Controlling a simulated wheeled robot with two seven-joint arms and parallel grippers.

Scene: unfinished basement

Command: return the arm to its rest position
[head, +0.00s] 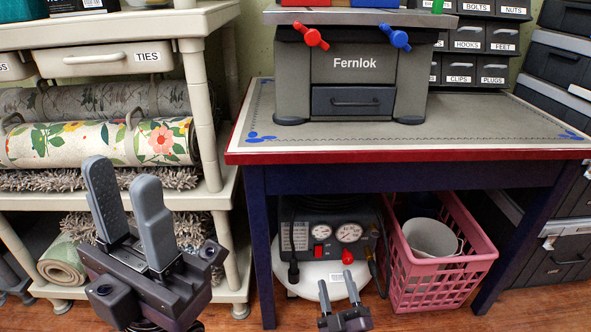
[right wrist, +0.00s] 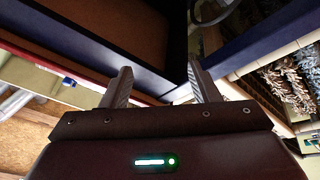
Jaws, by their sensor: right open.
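My left gripper (head: 122,173) is at the lower left of the head view, in front of the cream shelf unit. Its two grey fingers point up and stand apart, with nothing between them. My right gripper (head: 336,280) is low at the bottom centre, in front of the space under the blue table. Its fingers are apart and empty. In the right wrist view the right gripper (right wrist: 158,70) shows open fingers with nothing between them. Most of both arms is out of view.
The blue table (head: 400,165) with a red edge bears a grey Fernlok unit (head: 354,65). Below it are a gauged machine (head: 330,240) and a pink basket (head: 440,275) with a white bucket. The cream shelf (head: 205,105) holds rolled rugs. Dark drawers (head: 560,245) stand at right.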

